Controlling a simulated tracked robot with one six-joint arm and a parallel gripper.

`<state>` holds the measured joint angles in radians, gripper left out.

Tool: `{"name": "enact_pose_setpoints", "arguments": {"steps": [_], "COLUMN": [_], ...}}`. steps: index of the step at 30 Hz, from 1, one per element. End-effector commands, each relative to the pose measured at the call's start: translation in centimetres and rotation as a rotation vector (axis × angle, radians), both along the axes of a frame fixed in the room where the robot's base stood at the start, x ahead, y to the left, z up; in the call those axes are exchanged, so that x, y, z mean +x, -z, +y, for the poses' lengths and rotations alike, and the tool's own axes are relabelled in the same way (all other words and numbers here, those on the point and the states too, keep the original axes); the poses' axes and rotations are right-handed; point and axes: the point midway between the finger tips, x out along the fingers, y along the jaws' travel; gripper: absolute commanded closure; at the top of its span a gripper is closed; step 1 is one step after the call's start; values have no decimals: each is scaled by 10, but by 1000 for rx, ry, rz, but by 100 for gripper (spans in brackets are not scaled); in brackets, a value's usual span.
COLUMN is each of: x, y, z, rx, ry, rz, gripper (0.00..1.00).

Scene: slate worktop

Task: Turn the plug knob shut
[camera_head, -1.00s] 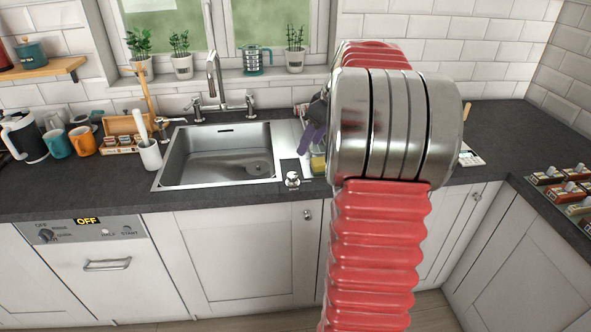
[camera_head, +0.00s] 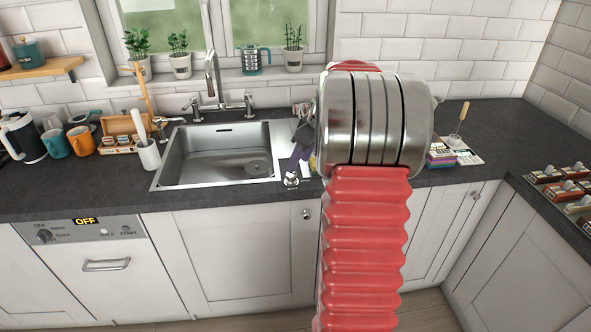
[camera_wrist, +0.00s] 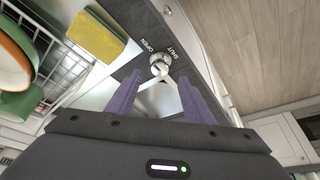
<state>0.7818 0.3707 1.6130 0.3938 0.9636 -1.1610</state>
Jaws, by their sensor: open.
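The plug knob (camera_head: 291,181) is a small round silver knob on the worktop at the sink's front right corner. It also shows in the wrist view (camera_wrist: 159,63), with the words OPEN and SHUT printed beside it. Its pointer is too small to read surely. My gripper (camera_head: 295,168) has purple fingers and is just above the knob in the head view, partly hidden by my arm. In the wrist view my gripper (camera_wrist: 159,84) is open, its two fingers apart, with the knob centred just beyond the tips. I cannot tell whether they touch it.
The steel sink (camera_head: 165,158) is left of the knob. A yellow sponge (camera_wrist: 96,37) and a wire dish rack (camera_wrist: 62,75) with dishes are close to the knob in the wrist view. The worktop's front edge is close on the other side.

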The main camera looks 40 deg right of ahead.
Motion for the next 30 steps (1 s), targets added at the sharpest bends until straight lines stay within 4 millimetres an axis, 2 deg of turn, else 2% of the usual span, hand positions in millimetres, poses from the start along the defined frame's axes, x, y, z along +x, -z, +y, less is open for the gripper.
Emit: {"name": "enact_pose_setpoints", "arguments": {"steps": [6, 12, 22, 30], "x": [12, 19, 20, 20], "y": [32, 48, 50, 50], "z": [3, 4, 4, 4], "rx": [2, 1, 1, 1], "ry": [-2, 0, 0, 0], "rz": [3, 1, 1, 1], "gripper": [53, 53, 53, 71]}}
